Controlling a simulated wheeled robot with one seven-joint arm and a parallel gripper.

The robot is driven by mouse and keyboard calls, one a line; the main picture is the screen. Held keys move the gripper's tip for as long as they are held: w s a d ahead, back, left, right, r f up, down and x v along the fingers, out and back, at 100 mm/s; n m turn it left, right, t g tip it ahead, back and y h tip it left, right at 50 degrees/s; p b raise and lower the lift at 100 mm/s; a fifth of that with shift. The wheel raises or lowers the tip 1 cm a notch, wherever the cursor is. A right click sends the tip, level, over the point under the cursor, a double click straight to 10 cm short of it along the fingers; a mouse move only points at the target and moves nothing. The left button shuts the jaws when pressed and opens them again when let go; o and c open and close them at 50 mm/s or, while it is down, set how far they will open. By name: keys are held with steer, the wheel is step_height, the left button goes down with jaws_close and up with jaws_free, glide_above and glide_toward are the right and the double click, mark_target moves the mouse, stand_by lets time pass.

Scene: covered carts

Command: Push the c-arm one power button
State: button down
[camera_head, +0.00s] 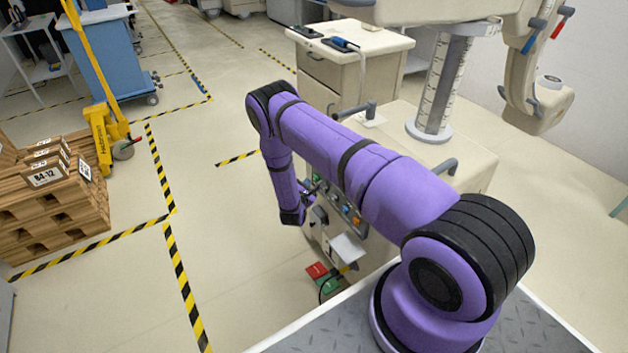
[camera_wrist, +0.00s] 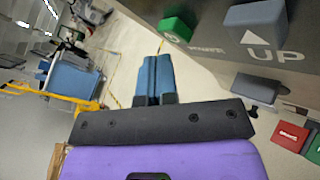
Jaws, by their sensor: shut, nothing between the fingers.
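The c-arm (camera_head: 395,120) is a beige wheeled machine with a pale column, in the middle right of the head view. Its front control panel (camera_head: 342,205) has several coloured buttons, partly hidden by my arm. I take the green one as the power button. My gripper (camera_wrist: 154,60) is shut and empty, its blue fingers below and slightly left of the green button, seemingly apart from it. In the head view my gripper (camera_head: 314,189) is beside the panel.
Red (camera_head: 317,270) and green (camera_head: 327,288) pedals lie on the floor below the panel. A beige cabinet (camera_head: 350,75) stands behind the c-arm. Wooden pallets (camera_head: 50,215) and a yellow jack (camera_head: 105,130) are at the left. The striped-marked floor between is clear.

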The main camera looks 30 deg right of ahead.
steer(key=shift+a, duration=0.1)
steer(key=shift+a, duration=2.9)
